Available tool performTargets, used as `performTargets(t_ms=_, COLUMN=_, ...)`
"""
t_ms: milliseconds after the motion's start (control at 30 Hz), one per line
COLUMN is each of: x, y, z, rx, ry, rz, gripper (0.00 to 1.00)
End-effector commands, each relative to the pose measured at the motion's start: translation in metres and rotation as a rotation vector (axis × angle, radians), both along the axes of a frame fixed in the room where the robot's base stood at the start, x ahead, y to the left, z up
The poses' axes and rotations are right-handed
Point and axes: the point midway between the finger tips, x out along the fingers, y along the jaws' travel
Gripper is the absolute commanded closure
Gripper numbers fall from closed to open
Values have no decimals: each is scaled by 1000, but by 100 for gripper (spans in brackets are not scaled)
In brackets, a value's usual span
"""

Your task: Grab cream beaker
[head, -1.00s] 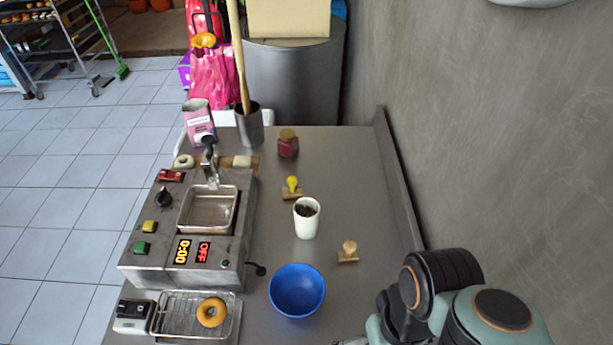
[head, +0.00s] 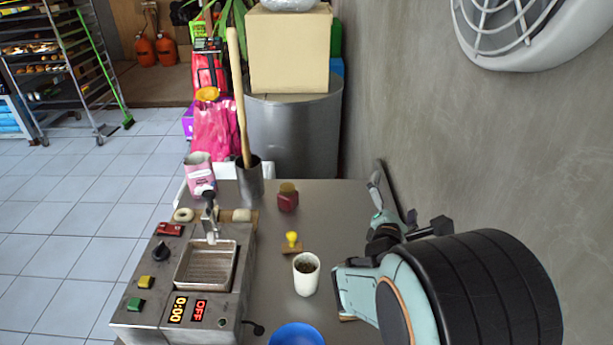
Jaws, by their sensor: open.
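The cream beaker (head: 306,275) is a pale, upright cup with dark contents. It stands on the grey worktop right of the metal machine, just behind the blue bowl. My gripper (head: 408,200) is at the worktop's right edge by the wall. It is open and empty, with its fingers spread, beyond and to the right of the beaker. A pale green part of my arm comes close to the beaker's right side in the picture; I cannot tell the gap. The beaker is fully in view.
A stamp with a yellow knob (head: 291,243) and a red jar (head: 287,197) stand behind the beaker. The blue bowl (head: 297,335) is cut off at the bottom edge. The machine (head: 190,280) fills the left side. The wall (head: 400,110) bounds the right.

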Motion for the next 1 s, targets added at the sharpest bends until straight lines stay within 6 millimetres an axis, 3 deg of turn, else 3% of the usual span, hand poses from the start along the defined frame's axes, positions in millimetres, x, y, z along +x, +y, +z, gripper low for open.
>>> performTargets(t_ms=100, x=21, y=58, z=-63, rx=-334, ry=86, rz=197, gripper=4)
performTargets(t_ms=200, x=19, y=99, z=-126, rx=-505, ry=168, rz=345, gripper=4)
performTargets(t_ms=300, x=5, y=122, z=-189, rx=-601, ry=279, rz=438, gripper=4)
performTargets(t_ms=400, x=-13, y=134, z=-234, rx=-651, ry=365, rz=507, gripper=4)
performTargets(t_ms=500, x=-26, y=142, z=-258, rx=-680, ry=410, rz=552, gripper=4)
performTargets(t_ms=600, x=-28, y=150, z=-263, rx=-687, ry=412, rz=572, gripper=4)
performTargets(t_ms=1000, x=12, y=154, z=-279, rx=-683, ry=411, rz=571, gripper=4)
